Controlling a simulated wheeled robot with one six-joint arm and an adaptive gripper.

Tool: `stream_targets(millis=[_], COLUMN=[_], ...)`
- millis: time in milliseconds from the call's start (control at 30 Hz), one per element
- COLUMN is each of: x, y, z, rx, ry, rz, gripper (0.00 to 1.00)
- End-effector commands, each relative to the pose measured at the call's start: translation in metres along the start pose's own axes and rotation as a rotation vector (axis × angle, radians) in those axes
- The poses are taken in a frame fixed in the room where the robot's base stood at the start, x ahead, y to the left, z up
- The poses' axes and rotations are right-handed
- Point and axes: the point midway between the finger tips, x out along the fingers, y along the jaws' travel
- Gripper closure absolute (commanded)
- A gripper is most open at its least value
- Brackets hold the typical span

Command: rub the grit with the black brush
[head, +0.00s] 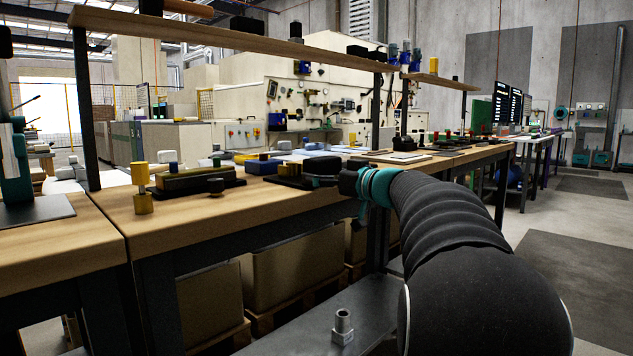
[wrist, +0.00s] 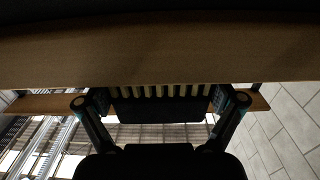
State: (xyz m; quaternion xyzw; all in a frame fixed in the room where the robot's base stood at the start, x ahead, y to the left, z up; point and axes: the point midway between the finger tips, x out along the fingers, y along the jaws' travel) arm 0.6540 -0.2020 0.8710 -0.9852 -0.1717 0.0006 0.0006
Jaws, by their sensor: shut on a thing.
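My gripper (wrist: 160,101) is shut on the black brush (wrist: 155,112) in the wrist view, one finger at each end of it. A row of pale bristles shows along the brush's upper edge, close to a brown wooden surface; I cannot tell whether they touch it. In the head view my arm reaches to the wooden workbench (head: 100,240), and my gripper (head: 340,183) is a small dark shape at its front edge, partly hidden by the arm. The brush cannot be made out there. I cannot make out any grit in either view.
A yellow post-like part (head: 141,188) and a dark fixture with a yellow bar (head: 198,182) stand on the bench left of my gripper. A wooden shelf (head: 230,38) runs above. Crates (head: 290,272) sit below. Open floor (head: 590,270) lies at right.

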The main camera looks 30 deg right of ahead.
Motion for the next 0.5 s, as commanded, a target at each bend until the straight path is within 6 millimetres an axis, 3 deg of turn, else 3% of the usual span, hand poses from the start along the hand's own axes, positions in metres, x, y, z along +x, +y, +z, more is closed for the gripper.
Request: stream_targets(millis=[500], x=[0.034], y=[-0.001], z=[-0.002], rx=[0.000], ry=[0.001], rz=[-0.002], gripper=[0.46])
